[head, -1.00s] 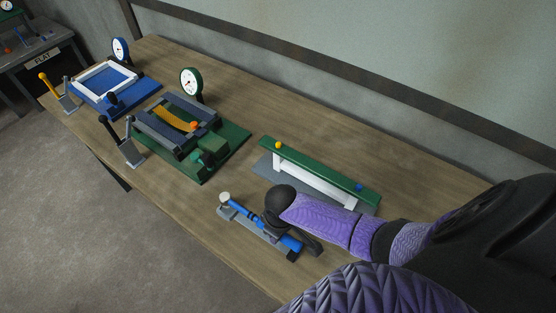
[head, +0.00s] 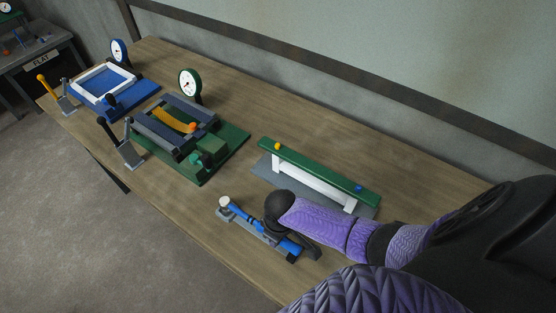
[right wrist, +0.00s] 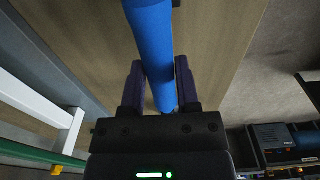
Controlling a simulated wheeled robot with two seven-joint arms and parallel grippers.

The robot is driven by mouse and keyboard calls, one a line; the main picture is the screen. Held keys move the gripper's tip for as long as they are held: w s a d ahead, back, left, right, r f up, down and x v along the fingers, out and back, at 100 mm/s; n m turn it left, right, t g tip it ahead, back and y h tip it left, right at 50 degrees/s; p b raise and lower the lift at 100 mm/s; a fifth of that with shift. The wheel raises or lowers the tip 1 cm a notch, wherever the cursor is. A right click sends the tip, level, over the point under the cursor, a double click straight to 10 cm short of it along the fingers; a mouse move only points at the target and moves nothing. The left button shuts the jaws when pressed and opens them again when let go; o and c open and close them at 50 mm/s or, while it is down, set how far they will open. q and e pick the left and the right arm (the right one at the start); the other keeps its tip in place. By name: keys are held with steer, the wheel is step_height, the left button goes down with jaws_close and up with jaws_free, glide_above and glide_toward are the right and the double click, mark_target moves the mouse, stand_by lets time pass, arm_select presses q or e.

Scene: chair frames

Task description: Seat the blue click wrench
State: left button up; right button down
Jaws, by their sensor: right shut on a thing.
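The blue click wrench (head: 241,213) has a pale round head at its upper left end. It lies along a grey rack (head: 262,237) near the table's front edge. From the head view I cannot tell whether it rests in the rack or is just above it. My right gripper (head: 294,243) is at the wrench's handle end, and my arm hides part of it. In the right wrist view the fingers of my right gripper (right wrist: 160,88) are shut on the blue handle (right wrist: 150,45), one on each side. My left gripper is not in view.
A green beam on white legs (head: 318,172) stands just behind the rack. A green fixture (head: 215,155) with a dial (head: 189,83) and a blue fixture (head: 125,97) stand to the left, with levers in front. Bare tabletop (head: 210,235) lies left of the rack.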

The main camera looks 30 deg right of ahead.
steer(key=shift+f, duration=0.1)
stand_by(0.3)
steer(key=shift+f+b, duration=0.15)
steer(key=shift+b, duration=0.15)
steer(key=shift+f+b, duration=0.45)
steer(key=shift+f, duration=0.2)
steer(key=shift+c, duration=1.4)
jaws_free()
steer(key=shift+r, duration=0.15)
